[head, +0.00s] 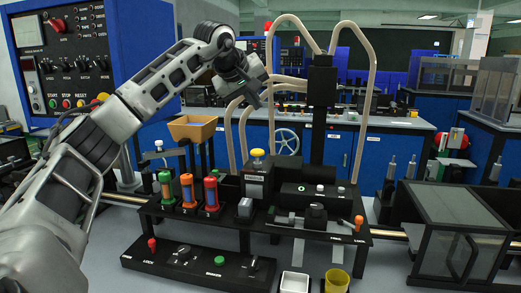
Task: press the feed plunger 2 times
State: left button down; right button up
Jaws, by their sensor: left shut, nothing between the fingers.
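The plunger is most likely the yellow-capped knob (257,154) on top of a dark box in the middle of the black bench fixture; its label is too small to read. My left gripper (256,103) comes in from the left and hangs in the air above the knob, clearly apart from it. Its fingers are shut with nothing between them and point downward. My right gripper is not in the picture.
The black fixture (165,207) carries green, orange and red cylinders left of the knob. A tan hopper (193,127) stands behind them. A dark post (321,85) with pale hoses rises behind right. A white bin (295,283) and yellow cup (337,280) sit in front.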

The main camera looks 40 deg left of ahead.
aim_at(255, 151)
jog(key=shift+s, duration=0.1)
